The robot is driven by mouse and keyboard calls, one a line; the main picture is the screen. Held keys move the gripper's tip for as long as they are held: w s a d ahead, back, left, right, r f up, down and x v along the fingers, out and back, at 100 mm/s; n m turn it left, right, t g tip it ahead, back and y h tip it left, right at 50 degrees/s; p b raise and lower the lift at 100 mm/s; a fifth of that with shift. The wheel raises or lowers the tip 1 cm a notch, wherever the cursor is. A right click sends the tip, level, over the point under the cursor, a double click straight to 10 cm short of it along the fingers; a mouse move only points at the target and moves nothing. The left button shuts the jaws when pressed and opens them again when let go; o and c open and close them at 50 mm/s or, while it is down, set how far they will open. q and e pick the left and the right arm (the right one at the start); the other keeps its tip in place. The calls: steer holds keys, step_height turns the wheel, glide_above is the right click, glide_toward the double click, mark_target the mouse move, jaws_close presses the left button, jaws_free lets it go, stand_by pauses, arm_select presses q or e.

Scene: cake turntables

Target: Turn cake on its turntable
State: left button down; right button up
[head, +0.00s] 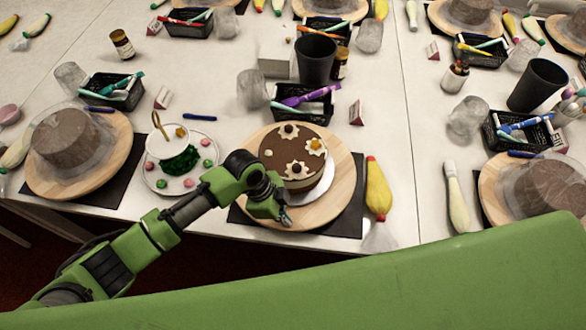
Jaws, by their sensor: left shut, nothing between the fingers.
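A chocolate-brown round cake (293,151) with cream-coloured decorations and dark toppings sits on a white board (319,190). The board rests on a round wooden turntable (346,188) at the table's front edge. My left arm reaches in from the lower left, and my left gripper (286,219) is shut and empty at the front left of the turntable, low by its rim. I cannot tell whether the fingertips touch the turntable. The arm hides the left front part of the turntable and a little of the cake's side. My right gripper is not in view.
A yellow piping bag (378,190) lies right of the turntable. A white tiered stand (196,182) with green and pink sweets stands to the left. Behind are a black basket (316,108) of tools and a black cup (316,58). Other covered cakes stand on both sides.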

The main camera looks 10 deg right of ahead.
mark_target(334, 211)
arm_select(q)
steer(key=shift+s+d, duration=0.3)
steer(key=shift+d, duration=0.35)
steer(key=shift+s+d+b, duration=0.2)
steer(key=shift+d+b, duration=0.3)
steer(key=shift+d, duration=2.65)
steer(key=d+b, duration=0.1)
steer(key=w+d+b, duration=0.1)
steer(key=d, duration=0.1)
steer(key=d+b, duration=0.1)
steer(key=d, duration=0.1)
steer(key=shift+w+d+f, duration=0.15)
steer(key=shift+w+f, duration=0.05)
steer(key=shift+w, duration=0.2)
steer(key=shift+w+d+r+b, duration=0.1)
steer(key=shift+d+b, duration=0.25)
steer(key=shift+a+r, duration=0.1)
